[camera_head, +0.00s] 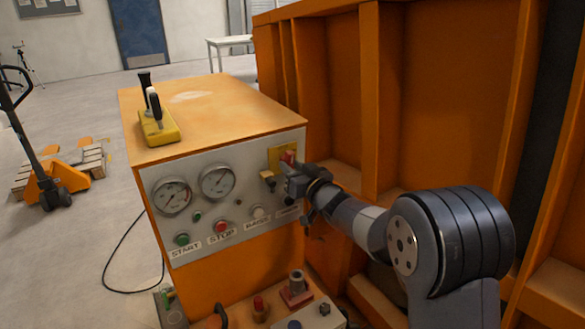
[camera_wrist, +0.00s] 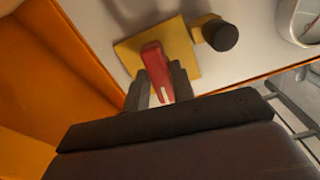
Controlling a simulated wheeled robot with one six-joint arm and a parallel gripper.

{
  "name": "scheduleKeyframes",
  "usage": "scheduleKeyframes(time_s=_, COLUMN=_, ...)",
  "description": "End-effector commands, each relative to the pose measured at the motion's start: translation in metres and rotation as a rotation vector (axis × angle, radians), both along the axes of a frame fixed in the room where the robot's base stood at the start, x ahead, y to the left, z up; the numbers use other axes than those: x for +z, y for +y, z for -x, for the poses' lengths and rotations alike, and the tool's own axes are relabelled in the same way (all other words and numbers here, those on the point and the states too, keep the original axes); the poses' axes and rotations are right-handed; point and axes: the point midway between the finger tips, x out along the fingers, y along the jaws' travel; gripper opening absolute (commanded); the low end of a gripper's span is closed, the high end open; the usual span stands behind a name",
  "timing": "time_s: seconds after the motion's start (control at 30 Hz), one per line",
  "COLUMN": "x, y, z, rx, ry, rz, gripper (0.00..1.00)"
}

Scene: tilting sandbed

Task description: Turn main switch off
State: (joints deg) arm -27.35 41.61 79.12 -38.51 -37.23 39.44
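The main switch is a red handle (camera_head: 287,157) on a yellow plate (camera_head: 275,154) at the upper right of the grey control panel. In the wrist view the red handle (camera_wrist: 157,72) stands out from the yellow plate (camera_wrist: 126,50). My gripper (camera_head: 288,166) is right at the switch and hides part of it. In the wrist view the dark fingers of my gripper (camera_wrist: 160,85) lie on either side of the red handle, close to it. I cannot tell whether both fingers press on it.
The panel also has gauges (camera_head: 172,195), a green START button (camera_head: 182,239) and a red STOP button (camera_head: 221,227). A dark knob (camera_wrist: 220,36) is beside the switch. A yellow control box with levers (camera_head: 158,128) sits on the cabinet. The orange sandbed wall (camera_head: 330,90) is close on the right.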

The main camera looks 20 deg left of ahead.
Motion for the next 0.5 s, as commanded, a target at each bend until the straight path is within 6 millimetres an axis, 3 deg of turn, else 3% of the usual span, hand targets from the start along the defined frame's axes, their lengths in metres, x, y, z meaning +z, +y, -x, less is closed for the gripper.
scheduleKeyframes(time_s=0.27, x=0.0001, y=-0.0001, z=0.0001, rx=0.0, ry=0.0, rz=0.0, gripper=0.01)
scheduleKeyframes(time_s=0.5, x=-0.0023, y=-0.0001, z=0.0001, rx=0.001, ry=-0.03, rz=0.024, gripper=0.0)
